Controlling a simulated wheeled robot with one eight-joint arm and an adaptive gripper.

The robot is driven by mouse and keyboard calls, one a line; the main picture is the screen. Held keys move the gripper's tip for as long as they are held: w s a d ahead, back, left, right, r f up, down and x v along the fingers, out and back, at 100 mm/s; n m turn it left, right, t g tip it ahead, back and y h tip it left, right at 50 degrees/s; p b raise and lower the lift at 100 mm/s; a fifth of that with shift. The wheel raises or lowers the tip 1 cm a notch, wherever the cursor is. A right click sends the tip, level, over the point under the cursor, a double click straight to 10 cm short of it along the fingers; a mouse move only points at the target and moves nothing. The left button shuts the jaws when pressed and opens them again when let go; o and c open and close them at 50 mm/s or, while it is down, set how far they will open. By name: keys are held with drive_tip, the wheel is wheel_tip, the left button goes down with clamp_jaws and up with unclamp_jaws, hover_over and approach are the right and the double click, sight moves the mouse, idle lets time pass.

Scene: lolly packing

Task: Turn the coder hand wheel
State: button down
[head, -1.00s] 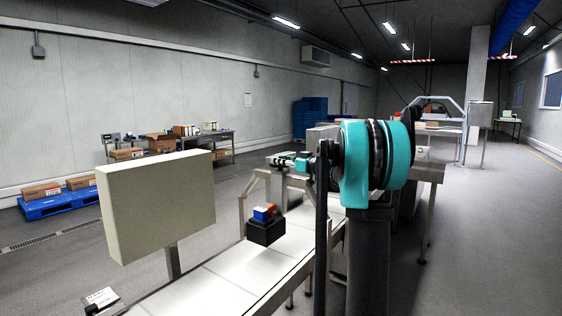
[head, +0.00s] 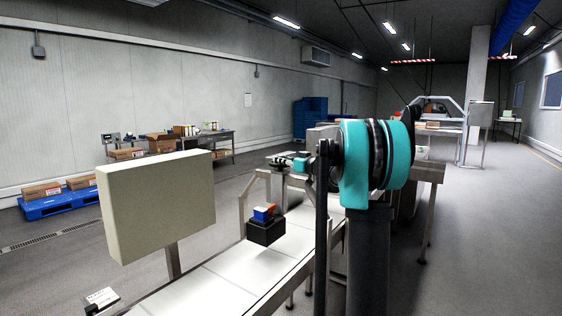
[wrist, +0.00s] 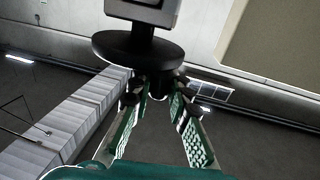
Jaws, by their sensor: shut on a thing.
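The coder hand wheel (wrist: 138,48) is a black disc in the upper middle of the wrist view, with a grey block (wrist: 143,10) behind it on a short black stem. My gripper (wrist: 157,86) reaches up to the wheel's lower edge. Its two green, perforated fingers come together at the tips there, shut on the wheel or a small part of it. The exact contact is dark and hard to make out. In the head view, my teal arm hides much of the area, and I cannot make out the wheel or the fingertips.
A white conveyor (head: 227,265) runs along the left of my arm. A beige panel (head: 157,205) stands at the front left. The floor at the right is clear.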

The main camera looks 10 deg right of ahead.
drive_tip(key=m+t+h, duration=0.1)
drive_tip(key=h, duration=0.1)
drive_tip(key=a+m+t+h, duration=0.1)
drive_tip(key=m+h, duration=0.1)
drive_tip(key=shift+a, duration=0.2)
drive_tip(key=shift+w+a+m+t+h, duration=0.25)
drive_tip(key=shift+m+h, duration=0.55)
drive_tip(key=shift+h, duration=0.45)
drive_tip(key=shift+w+a+m+t+h, duration=0.15)
drive_tip(key=shift+m+t+h, duration=0.15)
drive_tip(key=shift+m+h, duration=0.7)
drive_tip(key=shift+w+a+m+t+h, duration=0.2)
drive_tip(key=shift+m+h, duration=0.4)
drive_tip(key=shift+h, duration=0.85)
drive_tip(key=c, duration=1.4)
unclamp_jaws()
drive_tip(key=shift+s+d, duration=0.1)
drive_tip(key=s, duration=1.1)
drive_tip(key=shift+s+a, duration=0.35)
drive_tip(key=shift+s, duration=0.05)
